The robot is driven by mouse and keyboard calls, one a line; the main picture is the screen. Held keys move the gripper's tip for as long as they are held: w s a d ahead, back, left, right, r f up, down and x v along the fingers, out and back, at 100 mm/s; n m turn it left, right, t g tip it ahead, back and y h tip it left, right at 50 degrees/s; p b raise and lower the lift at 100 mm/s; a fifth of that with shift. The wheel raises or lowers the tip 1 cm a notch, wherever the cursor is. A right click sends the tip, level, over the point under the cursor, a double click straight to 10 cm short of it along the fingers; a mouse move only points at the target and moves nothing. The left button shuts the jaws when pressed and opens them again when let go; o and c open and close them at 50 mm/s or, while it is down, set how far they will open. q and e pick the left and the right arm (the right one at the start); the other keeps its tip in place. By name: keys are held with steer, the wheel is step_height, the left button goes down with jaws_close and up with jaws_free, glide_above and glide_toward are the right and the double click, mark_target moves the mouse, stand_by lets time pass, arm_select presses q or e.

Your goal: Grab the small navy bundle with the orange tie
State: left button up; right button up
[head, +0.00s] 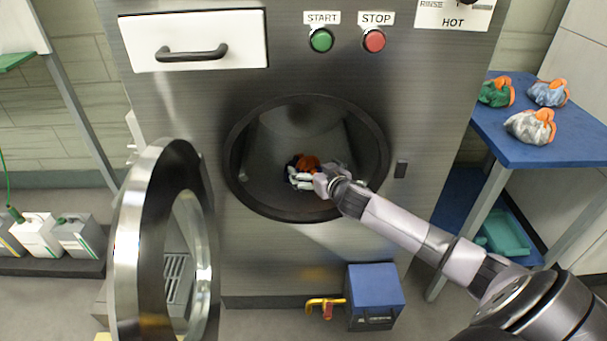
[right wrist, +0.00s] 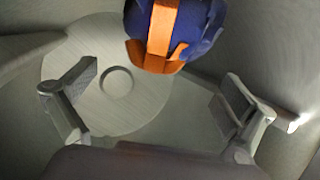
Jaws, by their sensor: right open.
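The small navy bundle with the orange tie (head: 307,162) lies inside the round drum of the washing machine. In the right wrist view the navy bundle (right wrist: 175,35) is at the top centre, ahead of the fingers, with its orange tie (right wrist: 163,30) crossing it. My right gripper (head: 303,180) reaches into the drum opening, close to the bundle and partly in front of it. In the right wrist view my right gripper (right wrist: 160,100) has its two fingers wide apart, with nothing between them. My left gripper is not in view.
The drum opening (head: 236,165) has a dark rim around my right arm. The round door (head: 130,240) stands open at the left. A blue table (head: 505,140) at the right holds green, blue and grey bundles. A blue box (head: 375,290) sits below the opening.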

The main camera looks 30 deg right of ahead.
mark_target(308, 166)
steer(key=x, duration=0.2)
steer(key=b+x, duration=0.1)
steer(key=x, duration=0.2)
steer(key=shift+w+a+f, duration=0.1)
steer(key=shift+w+f, duration=0.3)
steer(key=shift+w, duration=0.3)
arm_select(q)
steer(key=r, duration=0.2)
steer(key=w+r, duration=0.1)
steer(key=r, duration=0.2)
arm_select(e)
steer(key=shift+c, duration=0.4)
steer(key=shift+s, duration=0.1)
steer(key=c, duration=1.4)
steer(key=shift+c, duration=0.2)
